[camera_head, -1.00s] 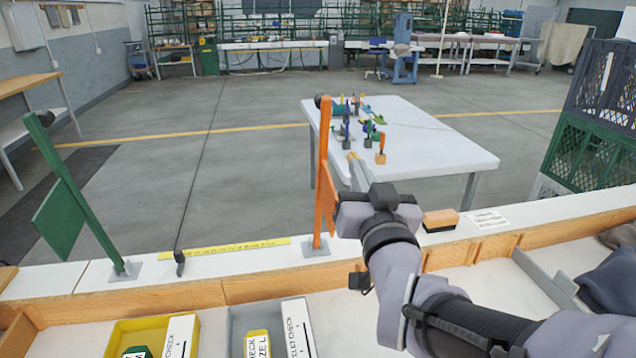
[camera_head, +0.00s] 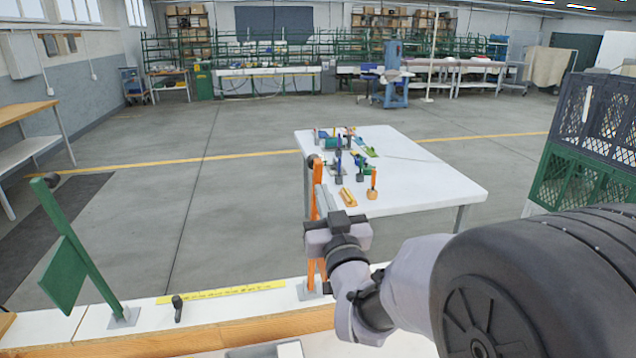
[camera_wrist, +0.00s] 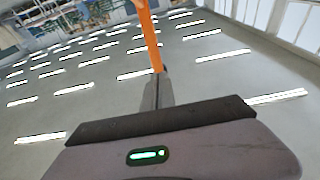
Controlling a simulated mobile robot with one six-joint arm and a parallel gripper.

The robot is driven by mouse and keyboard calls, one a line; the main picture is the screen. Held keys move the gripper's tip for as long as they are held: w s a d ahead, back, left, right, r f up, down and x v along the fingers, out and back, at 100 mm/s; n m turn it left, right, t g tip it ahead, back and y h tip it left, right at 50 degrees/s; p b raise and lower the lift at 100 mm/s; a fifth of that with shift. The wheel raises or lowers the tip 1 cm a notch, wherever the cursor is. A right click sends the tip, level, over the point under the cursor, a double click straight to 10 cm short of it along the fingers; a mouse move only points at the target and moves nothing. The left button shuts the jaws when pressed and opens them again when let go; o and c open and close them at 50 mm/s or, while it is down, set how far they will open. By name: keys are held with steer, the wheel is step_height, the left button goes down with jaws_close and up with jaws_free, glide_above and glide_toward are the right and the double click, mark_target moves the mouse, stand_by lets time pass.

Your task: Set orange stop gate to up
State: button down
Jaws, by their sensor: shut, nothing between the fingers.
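The orange stop gate (camera_head: 317,180) has an upright orange arm with a dark knob at its top. It rises from a small grey plate on the white ledge, and my wrist hides its middle. In the wrist view the orange arm (camera_wrist: 148,35) runs from the top edge down to the fingertips. My gripper (camera_head: 323,195) is shut and empty, its fingers pointing away beside the orange arm. In the wrist view the shut fingers (camera_wrist: 159,80) overlap the arm's lower end; I cannot tell whether they touch.
A green gate (camera_head: 78,250) with a flat green paddle leans on the left of the ledge. A small black lever (camera_head: 178,308) stands by a yellow strip (camera_head: 225,291). A white table (camera_head: 430,180) with small tools stands beyond. Dark and green crates (camera_head: 580,150) are at right.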

steer(key=shift+x, duration=0.9)
